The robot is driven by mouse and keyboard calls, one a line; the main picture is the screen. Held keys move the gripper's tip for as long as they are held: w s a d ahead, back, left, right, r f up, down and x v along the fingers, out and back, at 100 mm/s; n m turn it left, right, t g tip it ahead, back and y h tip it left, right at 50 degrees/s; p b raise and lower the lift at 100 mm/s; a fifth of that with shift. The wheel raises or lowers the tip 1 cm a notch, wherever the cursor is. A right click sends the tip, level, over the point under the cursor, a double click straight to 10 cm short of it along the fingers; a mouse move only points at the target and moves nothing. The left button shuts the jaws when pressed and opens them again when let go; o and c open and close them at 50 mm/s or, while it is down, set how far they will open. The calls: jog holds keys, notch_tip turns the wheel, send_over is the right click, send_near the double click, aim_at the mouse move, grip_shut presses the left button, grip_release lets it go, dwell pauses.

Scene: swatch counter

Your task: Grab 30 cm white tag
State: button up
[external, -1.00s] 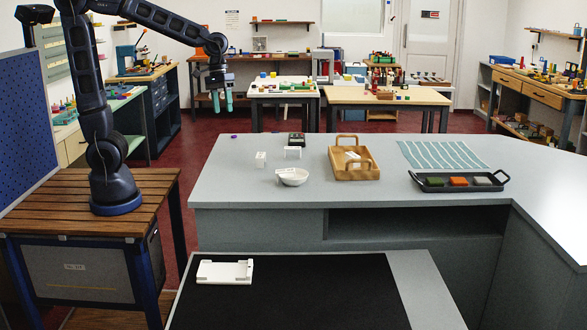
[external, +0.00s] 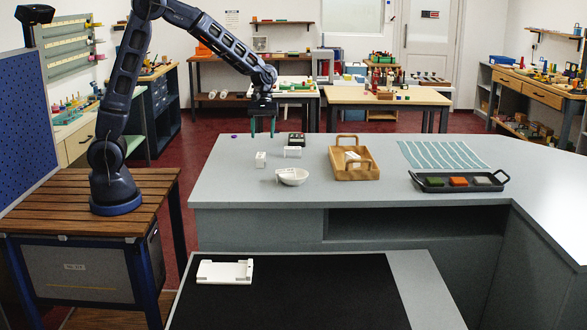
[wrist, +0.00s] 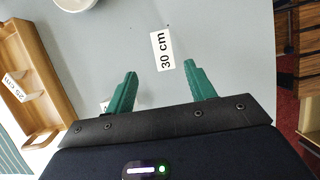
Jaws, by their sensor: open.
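The white tag printed "30 cm" (wrist: 162,51) lies on the grey counter in the wrist view, just beyond my fingertips and roughly centred between them. In the external view it seems to be the small white piece (external: 261,159) near the counter's left part. My gripper (wrist: 160,68) is open and empty, with its two green fingers apart. In the external view my gripper (external: 262,133) hangs above the counter's far left edge, behind the white piece. A second white tag shows only partly behind the left finger in the wrist view.
A wooden tray (external: 373,174) holds a white tag (wrist: 14,85) reading "25 cm". A white bowl (external: 293,177), with a tag, stands nearby. Another white tag (external: 292,152) and a dark block (external: 296,138) are behind it. A black tray (external: 433,188) of swatches is at right.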

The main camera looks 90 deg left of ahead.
aim_at(261, 155)
jog(key=x, duration=0.9)
jog(key=shift+s+f, duration=0.3)
jog(key=shift+f, duration=0.1)
jog(key=shift+c, duration=0.2)
jog(key=c, duration=1)
